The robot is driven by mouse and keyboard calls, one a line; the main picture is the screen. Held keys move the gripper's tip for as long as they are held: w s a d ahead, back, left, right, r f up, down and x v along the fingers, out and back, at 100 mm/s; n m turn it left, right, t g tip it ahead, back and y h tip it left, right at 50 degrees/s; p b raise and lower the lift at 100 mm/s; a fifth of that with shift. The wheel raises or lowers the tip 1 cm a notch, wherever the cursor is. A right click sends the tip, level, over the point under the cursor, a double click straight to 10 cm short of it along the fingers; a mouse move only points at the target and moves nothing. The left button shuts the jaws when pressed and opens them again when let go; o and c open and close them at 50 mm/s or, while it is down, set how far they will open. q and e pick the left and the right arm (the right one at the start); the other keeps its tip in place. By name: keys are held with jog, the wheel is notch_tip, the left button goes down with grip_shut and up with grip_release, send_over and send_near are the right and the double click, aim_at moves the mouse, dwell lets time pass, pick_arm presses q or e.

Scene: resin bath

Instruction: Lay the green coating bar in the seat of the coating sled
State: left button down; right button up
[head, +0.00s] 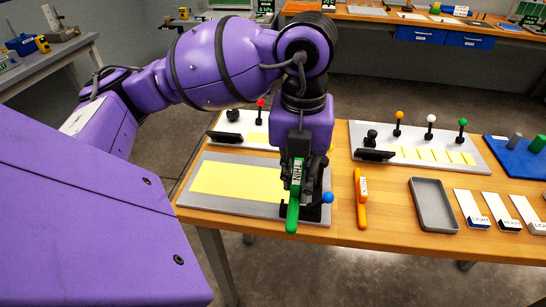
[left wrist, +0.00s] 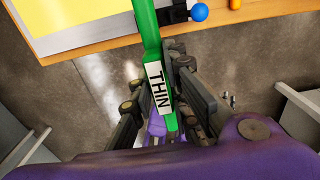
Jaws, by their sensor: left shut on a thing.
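The green coating bar (head: 293,215), labelled THIN, is held by my left gripper (head: 297,185) above the front edge of the table. In the left wrist view the bar (left wrist: 148,35) runs away from between the fingers (left wrist: 160,105), which are shut on it. The coating sled (head: 314,213) is a black piece with a blue knob (head: 327,197) at the right end of the grey board. The gripper and bar partly cover it, so its seat cannot be seen. In the left wrist view the sled (left wrist: 178,15) lies just right of the bar. My right gripper is not in view.
The grey board (head: 190,207) carries a yellow sheet (head: 235,178). To the right lie an orange bar (head: 361,205), an empty grey tray (head: 433,207) and several labelled white cards (head: 470,205). A panel with coloured levers (head: 415,150) stands behind. Bare wood lies around the orange bar.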

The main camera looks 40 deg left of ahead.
aim_at(297, 162)
pick_arm(q)
jog(key=w+a+f, duration=0.1)
jog(key=w, duration=0.1)
jog(key=w+a+f, duration=0.1)
jog(key=w+a, duration=0.1)
jog(key=w+a+f, duration=0.1)
jog(key=w, duration=0.1)
jog(key=shift+w+a+f, duration=0.2)
jog(key=shift+f, duration=0.05)
jog(key=w+a+f, duration=0.1)
jog(key=f, duration=0.1)
jog(key=w+a+f, duration=0.1)
jog(key=w+f, duration=0.1)
jog(key=w+a+f, duration=0.1)
jog(key=f, duration=0.1)
jog(key=shift+w+a+f, duration=0.15)
jog(key=shift+w+a, duration=0.1)
jog(key=shift+a, duration=0.15)
jog(key=shift+f, duration=1.55)
jog(key=shift+f, duration=0.2)
jog(key=c, duration=1.7)
grip_release()
jog(key=shift+r, duration=0.1)
